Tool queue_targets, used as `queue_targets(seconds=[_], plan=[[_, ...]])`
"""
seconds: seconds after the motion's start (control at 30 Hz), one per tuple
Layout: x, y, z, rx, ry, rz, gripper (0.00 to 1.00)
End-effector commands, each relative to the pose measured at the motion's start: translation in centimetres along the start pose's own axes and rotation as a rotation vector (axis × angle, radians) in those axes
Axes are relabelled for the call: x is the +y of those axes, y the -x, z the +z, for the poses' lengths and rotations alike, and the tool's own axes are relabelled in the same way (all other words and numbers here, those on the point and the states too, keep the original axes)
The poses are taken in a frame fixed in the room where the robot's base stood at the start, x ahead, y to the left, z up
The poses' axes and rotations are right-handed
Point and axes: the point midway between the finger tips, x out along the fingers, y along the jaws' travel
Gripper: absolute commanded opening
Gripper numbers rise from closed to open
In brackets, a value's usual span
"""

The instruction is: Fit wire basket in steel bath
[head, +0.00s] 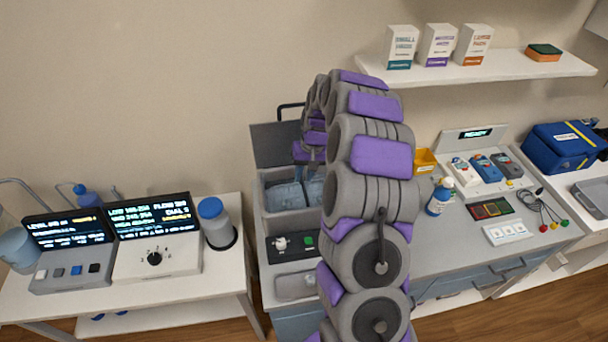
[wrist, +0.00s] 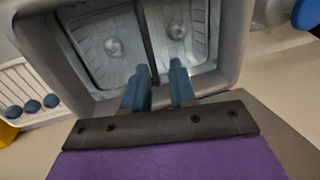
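The steel bath (head: 270,224) is a grey box on the bench, left of my arm, with its lid (head: 268,146) raised at the back. In the wrist view its pale rim (wrist: 236,62) surrounds two compartments split by a dark bar (wrist: 146,35). Each compartment floor shows a round fitting. I cannot pick out a wire basket for certain; the ridged lining in the left compartment (wrist: 100,62) is unclear. My gripper (wrist: 159,68) points into the bath, its two blue-grey fingers apart with nothing clearly between them. In the head view my arm hides the bath's right side.
A control panel (head: 290,245) is at the bath's front. A white table (head: 150,312) with displays is at left; a wall shelf (head: 480,72) is above.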

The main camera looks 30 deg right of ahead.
Motion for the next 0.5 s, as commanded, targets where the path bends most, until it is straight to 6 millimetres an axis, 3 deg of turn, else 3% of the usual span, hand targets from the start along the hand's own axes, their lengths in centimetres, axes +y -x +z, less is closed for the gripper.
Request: queue_targets(seconds=[0.37, 0.5], plan=[[-0.12, 0.58, -0.01, 0.001, 0.0, 0.0, 0.26], [-0.12, 0.58, 0.0, 0.0, 0.0, 0.0, 0.37]])
